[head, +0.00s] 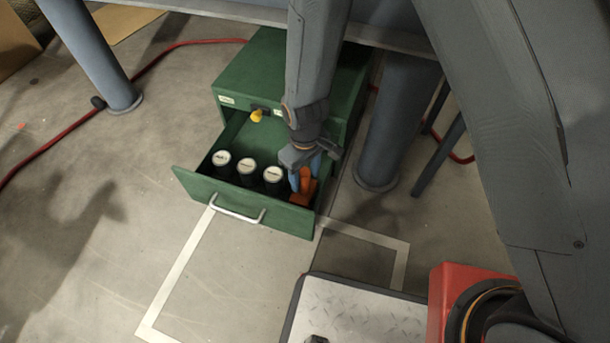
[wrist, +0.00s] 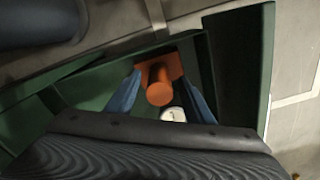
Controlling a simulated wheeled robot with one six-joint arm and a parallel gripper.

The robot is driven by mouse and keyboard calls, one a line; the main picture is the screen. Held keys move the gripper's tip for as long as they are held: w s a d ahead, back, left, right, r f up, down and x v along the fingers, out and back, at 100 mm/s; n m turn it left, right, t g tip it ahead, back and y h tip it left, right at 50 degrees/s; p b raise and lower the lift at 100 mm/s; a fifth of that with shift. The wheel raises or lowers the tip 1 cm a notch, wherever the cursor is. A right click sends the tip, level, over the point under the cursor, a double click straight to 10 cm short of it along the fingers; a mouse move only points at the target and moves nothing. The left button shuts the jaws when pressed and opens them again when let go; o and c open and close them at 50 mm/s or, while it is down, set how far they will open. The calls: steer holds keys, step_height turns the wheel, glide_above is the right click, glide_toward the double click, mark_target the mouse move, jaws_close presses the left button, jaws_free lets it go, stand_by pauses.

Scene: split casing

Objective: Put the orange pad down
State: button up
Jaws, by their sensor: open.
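The orange pad (head: 307,190) is in the right end of the open green drawer (head: 190,183), beside a row of black canisters. In the wrist view the pad shows a flat orange plate with a round orange knob (wrist: 160,87) facing the camera. My gripper (head: 304,176) reaches down into the drawer over the pad. Its blue fingers (wrist: 163,97) are spread on either side of the knob, with gaps visible between them and it. The fingers partly cover the pad in the head view, and whether its underside rests flat on the drawer floor is hidden.
Three black canisters with white lids (head: 247,168) stand left of the pad; one white lid (wrist: 172,114) shows in the wrist view. The green cabinet (head: 262,75) has a yellow key or tag (head: 257,116). Grey table legs (head: 395,120) stand close on the right.

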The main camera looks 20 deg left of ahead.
steer(key=s+d+r+m+p, duration=0.2)
steer(key=s+r+p, duration=0.1)
steer(key=r, duration=1.2)
steer(key=s+d+r+m+p, duration=0.1)
steer(key=s+d+r+p, duration=0.15)
steer(key=r, duration=1.35)
steer(key=s+d+r+m+y, duration=0.2)
steer(key=s+d+r, duration=0.5)
steer(key=s+r, duration=0.3)
steer(key=shift+s+r+m, duration=0.15)
steer(key=shift+s+m, duration=0.1)
steer(key=shift+m, duration=0.05)
steer(key=d+r+m+h+p, duration=0.1)
steer(key=d+r+m+p, duration=0.2)
steer(key=d+r+p, duration=0.7)
steer(key=d+r+m+h+p, duration=0.1)
steer(key=d+r+m+p, duration=0.2)
steer(key=d+r+p, duration=0.7)
step_height(320, 180, up, 7)
steer(key=p, duration=1.6)
steer(key=shift+d, duration=0.2)
